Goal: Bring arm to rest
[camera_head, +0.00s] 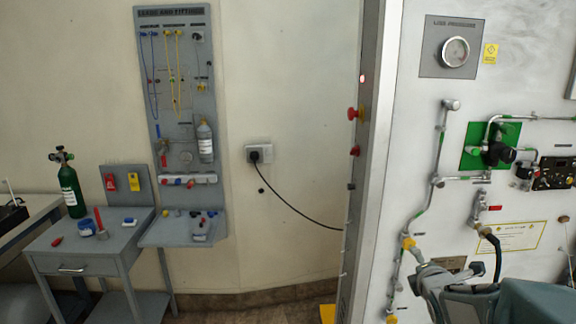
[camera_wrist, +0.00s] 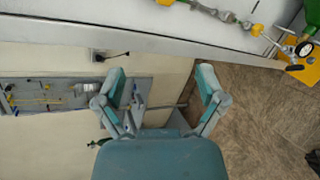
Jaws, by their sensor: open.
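My gripper (camera_wrist: 164,98) shows in the wrist view with its two teal fingers spread wide apart. It is open, and nothing is between the fingers. In the head view, part of my arm and gripper shows at the lower right, in front of the white panel (camera_head: 408,158). The fingertips are hard to make out there. The gripper looks close to the panel's lower pipes, but I cannot tell the exact gap.
A black hose (camera_head: 494,252) hangs by my arm. A grey workbench (camera_head: 130,234) with a green cylinder (camera_head: 70,190) stands left, beside a fittings board (camera_head: 182,100). A black cable (camera_head: 298,208) runs from the wall socket (camera_head: 259,153). Brown floor (camera_wrist: 252,118) is open below the gripper.

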